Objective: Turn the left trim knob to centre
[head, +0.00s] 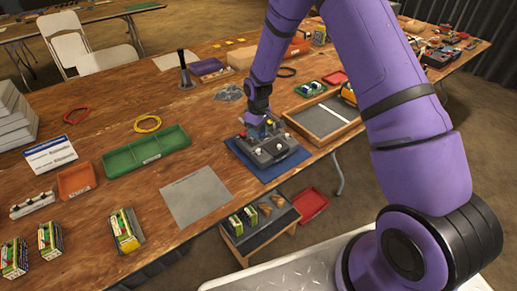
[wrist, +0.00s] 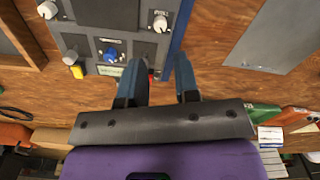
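A grey control box (head: 272,153) sits on a blue mat (head: 245,159) at the table's near edge. In the wrist view its panel (wrist: 100,14) carries a white knob (wrist: 160,22) on the right, another white knob (wrist: 47,9) on the left and a blue knob (wrist: 110,55) between them. Which one is the left trim knob is not clearly marked. My gripper (wrist: 160,60) is open and empty, its two blue fingers apart above the box edge. The right white knob lies beyond the fingertips, roughly in line with their gap. In the head view my gripper (head: 257,121) hides part of the box.
A yellow part (wrist: 77,72) and a red part (wrist: 151,73) sit at the panel's edge, the red one close to a finger. A wooden tray (head: 325,120) stands right of the box. A grey sheet (head: 195,197) lies left, with a green tray (head: 146,152) behind it.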

